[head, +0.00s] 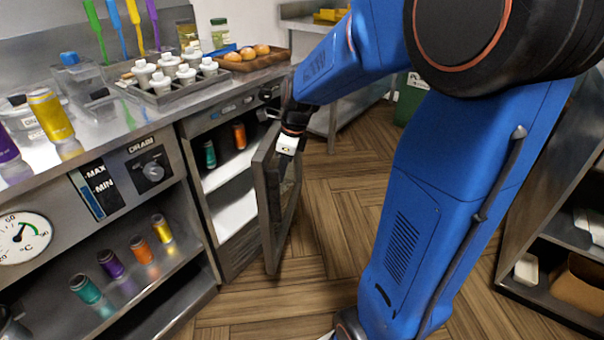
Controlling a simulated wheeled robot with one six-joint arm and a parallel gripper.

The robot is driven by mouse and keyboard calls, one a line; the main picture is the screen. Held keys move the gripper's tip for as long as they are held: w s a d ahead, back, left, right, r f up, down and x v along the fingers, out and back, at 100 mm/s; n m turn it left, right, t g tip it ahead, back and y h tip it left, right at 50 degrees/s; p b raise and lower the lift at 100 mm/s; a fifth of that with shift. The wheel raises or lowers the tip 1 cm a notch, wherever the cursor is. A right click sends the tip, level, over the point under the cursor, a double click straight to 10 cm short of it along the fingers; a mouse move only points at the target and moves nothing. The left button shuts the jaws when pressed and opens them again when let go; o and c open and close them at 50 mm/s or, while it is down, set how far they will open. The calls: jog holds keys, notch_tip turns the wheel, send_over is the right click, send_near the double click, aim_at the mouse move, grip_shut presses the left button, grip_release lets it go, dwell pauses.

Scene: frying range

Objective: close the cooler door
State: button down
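The cooler door (270,215) is a grey-framed panel with a dark see-through middle. It stands open, swung out from the cooler (235,205) under the counter. The cooler's inside shows white shelves, with a teal can (210,154) and an orange can (239,136) on the upper one. My gripper (284,165) is at the top part of the door, on its right side in the picture. Its fingers are partly hidden and dark against the door, so I cannot tell whether they are open, shut or touching it.
The counter carries a tray of white bottles (163,98), a wooden tray of round brown food (275,58) and a yellow can (50,115). Several cans stand on the open shelf at lower left. A shelf unit (552,255) is at right. Wooden floor (325,215) is clear beside the door.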

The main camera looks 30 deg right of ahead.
jog(key=w+a+m, duration=0.2)
jog(key=w+a, duration=0.5)
jog(key=shift+m+h, duration=0.3)
jog(key=shift+m, duration=0.1)
